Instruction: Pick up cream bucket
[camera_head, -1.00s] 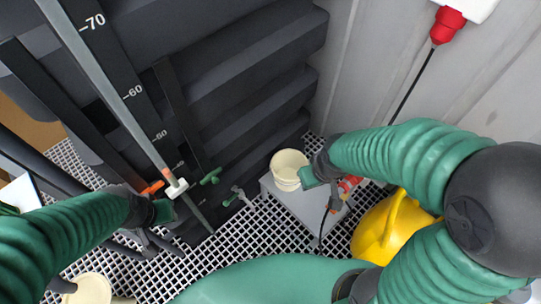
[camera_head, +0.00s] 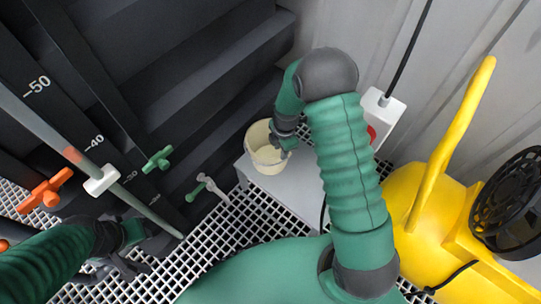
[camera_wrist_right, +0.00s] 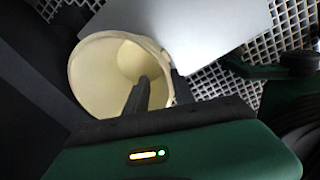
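The cream bucket (camera_head: 262,155) stands upright on a grey box beside the dark ribbed wall. My right gripper (camera_head: 285,140) is at the bucket's right rim, pointing down. In the right wrist view the bucket (camera_wrist_right: 92,75) opens toward the camera. There my right gripper (camera_wrist_right: 162,88) has one finger inside the bucket and the other outside, with the rim between them. A gap shows between the fingers, so it looks open. My left gripper (camera_head: 125,262) is low at the left, away from the bucket; its fingers are too dark to read.
The grey box (camera_head: 295,190) has bare top to the bucket's right. A yellow machine (camera_head: 420,215) with a tall handle stands at right. Green-handled valves (camera_head: 205,187), an orange valve (camera_head: 45,190) and a pipe are at left. White grating (camera_head: 240,225) covers the floor.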

